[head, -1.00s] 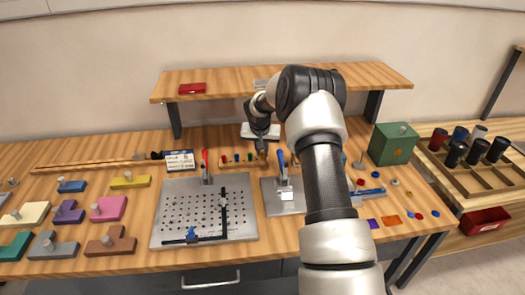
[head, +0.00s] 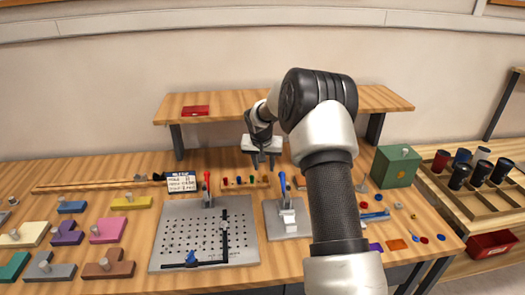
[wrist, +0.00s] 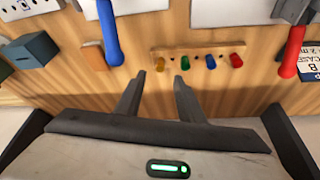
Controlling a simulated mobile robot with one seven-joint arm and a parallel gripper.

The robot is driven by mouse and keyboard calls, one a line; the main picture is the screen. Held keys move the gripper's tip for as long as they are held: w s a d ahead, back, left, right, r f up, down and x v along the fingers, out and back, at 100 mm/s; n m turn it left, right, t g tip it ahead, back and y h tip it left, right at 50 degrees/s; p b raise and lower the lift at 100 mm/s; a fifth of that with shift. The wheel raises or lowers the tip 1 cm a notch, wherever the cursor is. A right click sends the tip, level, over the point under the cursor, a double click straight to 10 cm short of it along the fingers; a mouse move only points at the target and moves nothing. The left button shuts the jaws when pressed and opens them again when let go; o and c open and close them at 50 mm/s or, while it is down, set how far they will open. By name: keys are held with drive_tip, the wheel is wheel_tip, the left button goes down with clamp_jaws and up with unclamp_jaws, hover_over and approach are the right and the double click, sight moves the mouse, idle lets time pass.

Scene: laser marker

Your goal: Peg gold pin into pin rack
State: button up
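The gold pin (wrist: 160,63) stands in the pin rack (wrist: 199,52) at its left end in the wrist view, in line with the green pin (wrist: 186,61), blue pin (wrist: 211,61) and red pin (wrist: 236,61). How deep it sits I cannot tell. In the head view the rack (head: 245,187) lies behind the perforated plate. My gripper (wrist: 161,75) is open and empty, its fingers apart from the pins. In the head view my gripper (head: 263,164) hangs above the rack's right end.
A red-handled clamp (head: 207,183) and a blue-handled clamp (head: 284,188) stand in front of the rack. A wooden shelf (head: 220,104) rises behind it. A green box (head: 395,168) stands to the right, and coloured blocks (head: 109,229) lie at left.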

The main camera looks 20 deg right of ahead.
drive_tip(key=v, duration=1.1)
drive_tip(key=shift+r, duration=0.2)
drive_tip(key=s+a+r+n+p, duration=0.1)
drive_tip(key=s+a+r, duration=0.2)
drive_tip(key=s+r, duration=0.5)
drive_tip(key=s+a+r+n+p, duration=0.1)
drive_tip(key=s+a+r+n, duration=0.15)
drive_tip(key=s+r, duration=0.6)
drive_tip(key=s+a+n+y+p, duration=0.1)
drive_tip(key=s+a, duration=0.2)
drive_tip(key=s, duration=0.8)
drive_tip(key=s+a+n+t+y+p, duration=0.1)
drive_tip(key=s+a, duration=0.2)
drive_tip(key=s, duration=0.8)
drive_tip(key=shift+s, duration=0.2)
drive_tip(key=shift+r, duration=0.15)
